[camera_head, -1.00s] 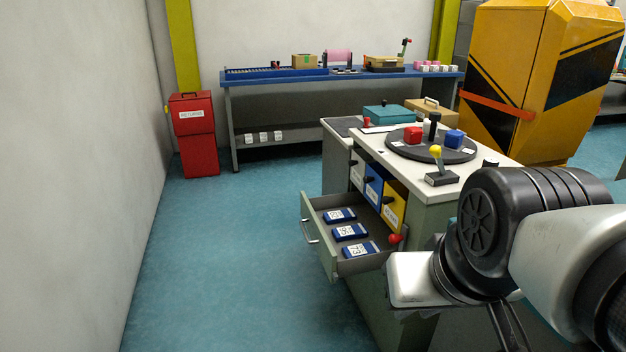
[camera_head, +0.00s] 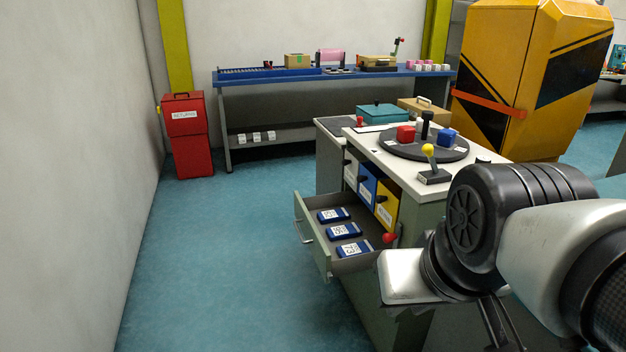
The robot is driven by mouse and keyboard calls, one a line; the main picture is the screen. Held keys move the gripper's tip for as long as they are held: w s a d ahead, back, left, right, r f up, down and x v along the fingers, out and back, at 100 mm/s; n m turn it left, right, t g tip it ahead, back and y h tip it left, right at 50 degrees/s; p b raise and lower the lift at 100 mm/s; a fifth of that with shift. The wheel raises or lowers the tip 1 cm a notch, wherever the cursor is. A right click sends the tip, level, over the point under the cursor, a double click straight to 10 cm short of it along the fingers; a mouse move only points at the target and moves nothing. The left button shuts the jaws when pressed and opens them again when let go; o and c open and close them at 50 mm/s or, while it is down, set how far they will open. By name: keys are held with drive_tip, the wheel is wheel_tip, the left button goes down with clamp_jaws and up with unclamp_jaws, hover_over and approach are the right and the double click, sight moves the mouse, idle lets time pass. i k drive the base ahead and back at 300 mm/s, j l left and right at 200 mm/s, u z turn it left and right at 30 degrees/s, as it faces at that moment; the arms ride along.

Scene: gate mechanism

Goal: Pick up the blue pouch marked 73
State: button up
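Several blue pouches with white labels lie flat in a row in the open green drawer (camera_head: 320,254). The front pouch (camera_head: 352,250) carries a label that appears to read 73. The middle pouch (camera_head: 343,231) and the rear pouch (camera_head: 333,214) have labels too small to read surely. My arm fills the lower right, its pale link close to the drawer's right front corner in the picture. The fingers of my gripper cannot be made out. No pouch is held in view.
A red bin (camera_head: 188,140) stands by the wall. Open floor lies left.

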sight(358, 248)
drive_tip(key=i+j, duration=0.9)
drive_tip(key=i, duration=0.15)
drive_tip(key=i+j+z, duration=0.25)
drive_tip(key=z, duration=0.2)
drive_tip(key=i+j+z, duration=0.25)
drive_tip(key=j+z, duration=0.25)
drive_tip(key=l+z, duration=0.1)
drive_tip(key=z, duration=0.25)
